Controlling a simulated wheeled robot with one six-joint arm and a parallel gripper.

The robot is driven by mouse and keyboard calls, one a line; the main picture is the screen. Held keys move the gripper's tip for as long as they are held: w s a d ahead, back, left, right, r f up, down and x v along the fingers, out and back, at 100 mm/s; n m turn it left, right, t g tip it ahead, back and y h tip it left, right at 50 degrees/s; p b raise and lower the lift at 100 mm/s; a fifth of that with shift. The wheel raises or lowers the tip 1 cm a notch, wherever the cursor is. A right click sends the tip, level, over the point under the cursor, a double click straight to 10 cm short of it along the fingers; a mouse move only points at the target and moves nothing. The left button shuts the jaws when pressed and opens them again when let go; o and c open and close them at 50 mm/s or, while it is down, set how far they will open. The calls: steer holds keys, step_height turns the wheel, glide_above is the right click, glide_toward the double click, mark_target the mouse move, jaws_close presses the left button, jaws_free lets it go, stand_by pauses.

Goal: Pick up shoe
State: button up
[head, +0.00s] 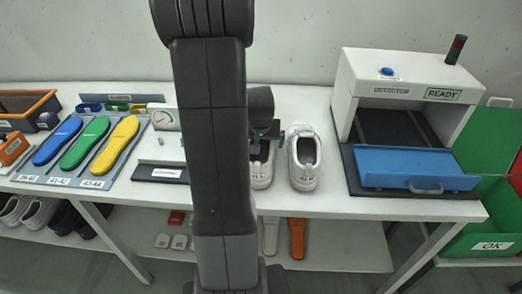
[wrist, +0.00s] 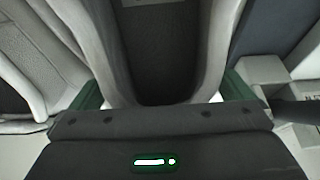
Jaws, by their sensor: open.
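Two white shoes stand side by side on the white table in the head view: a left one (head: 262,174), largely hidden by my arm, and a right one (head: 304,175) in clear view. My gripper (head: 266,137) is at the left shoe. In the wrist view my gripper (wrist: 163,92) is open, its green fingers on either side of the left shoe (wrist: 216,45), whose dark opening faces the camera. Contact between fingers and shoe cannot be told. The right shoe (wrist: 50,60) shows at the left of the wrist view.
Right of the shoes stands a white detector (head: 390,75) with a blue tray (head: 415,165) in front. Green bins (head: 485,225) are at the far right. Blue, green and yellow insoles (head: 93,143) lie on the left. A dark-based fixture (head: 158,173) is left of my arm.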

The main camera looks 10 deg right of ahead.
steer(key=shift+c, duration=0.2)
steer(key=c, duration=1)
